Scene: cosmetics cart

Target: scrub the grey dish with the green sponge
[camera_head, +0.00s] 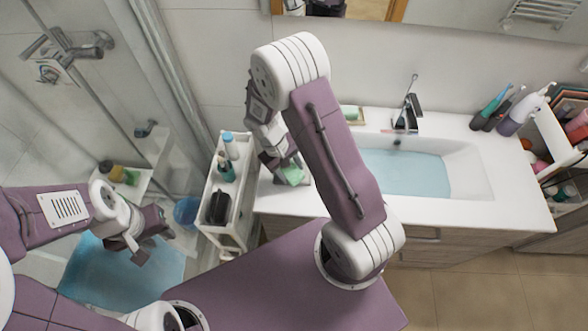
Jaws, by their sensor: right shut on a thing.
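The green sponge (293,174) is at the tips of my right gripper (281,167), which is shut on it above the left end of the white counter. My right arm rises in the middle of the view and hides part of the counter beside the basin. I cannot make out a grey dish; the counter under the sponge is partly covered by the gripper. My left gripper (142,254) hangs at the lower left, over the blue mat, away from the sponge. Its fingers are too small and dark to tell whether they are open.
The white counter (275,200) holds a basin (470,175) with bluish water, a black tap (408,112) and a small tray (361,117) with a pale green block. A narrow white cart (241,185) with bottles stands left of the counter. Several bottles and a shelf stand at the right.

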